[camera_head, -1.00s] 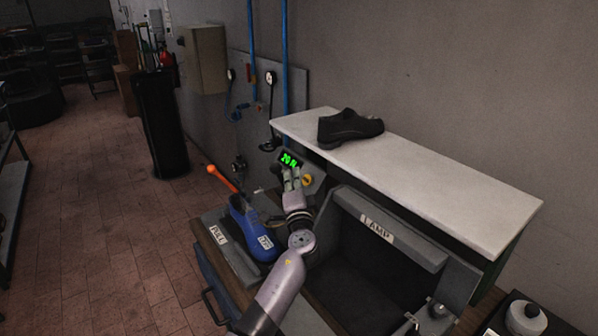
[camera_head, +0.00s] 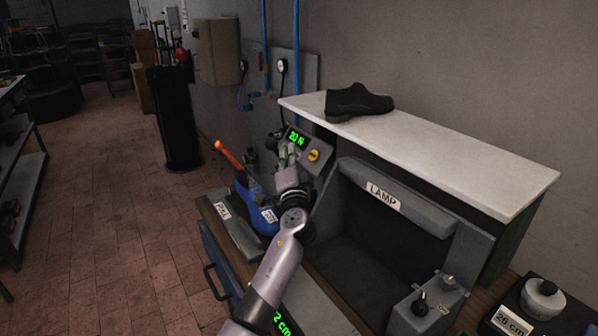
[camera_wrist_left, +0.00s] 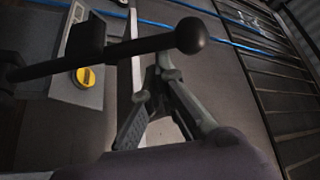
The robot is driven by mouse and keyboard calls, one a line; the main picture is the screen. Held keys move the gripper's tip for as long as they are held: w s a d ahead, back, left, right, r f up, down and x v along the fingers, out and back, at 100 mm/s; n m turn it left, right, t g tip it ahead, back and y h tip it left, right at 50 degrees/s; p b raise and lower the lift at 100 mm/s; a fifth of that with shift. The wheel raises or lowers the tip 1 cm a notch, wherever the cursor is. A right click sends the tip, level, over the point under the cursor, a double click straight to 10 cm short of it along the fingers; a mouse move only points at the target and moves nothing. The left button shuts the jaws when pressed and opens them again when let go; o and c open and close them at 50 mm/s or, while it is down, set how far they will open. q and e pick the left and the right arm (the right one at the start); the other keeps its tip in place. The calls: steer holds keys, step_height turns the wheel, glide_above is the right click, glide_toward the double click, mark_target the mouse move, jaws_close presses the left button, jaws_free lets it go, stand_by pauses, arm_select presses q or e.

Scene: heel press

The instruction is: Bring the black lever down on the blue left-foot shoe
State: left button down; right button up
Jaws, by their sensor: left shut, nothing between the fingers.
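The black lever (camera_wrist_left: 120,52) crosses the left wrist view as a dark rod with a round ball knob at its right end. My left gripper (camera_wrist_left: 163,65) is shut and empty, its fingertips just below the knob in that view; I cannot tell whether they touch it. In the head view the gripper (camera_head: 286,150) is in front of the control panel, right of and above the blue shoe (camera_head: 261,214). The shoe stands on the bench with a white label on its side, partly hidden by my arm. The lever is hard to make out there. My right gripper is out of view.
An orange-handled lever (camera_head: 229,153) sticks up beside the shoe. The panel has a green display (camera_head: 296,138) and a yellow knob (camera_head: 313,155). A lamp box (camera_head: 395,205) stands to the right, below a white shelf (camera_head: 440,160) with a black shoe (camera_head: 357,102).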

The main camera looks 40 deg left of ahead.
arm_select(q)
steer(key=s+a+f+n+y+b, duration=0.1)
steer(key=s+a+f+n+b, duration=0.1)
steer(key=s+f+b, duration=0.5)
steer(key=shift+a+f+n+y+b, duration=0.15)
steer(key=shift+a+n+y+b, duration=0.35)
steer(key=shift+b, duration=2)
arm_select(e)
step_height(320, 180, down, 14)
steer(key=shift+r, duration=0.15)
arm_select(q)
steer(key=shift+a, duration=0.1)
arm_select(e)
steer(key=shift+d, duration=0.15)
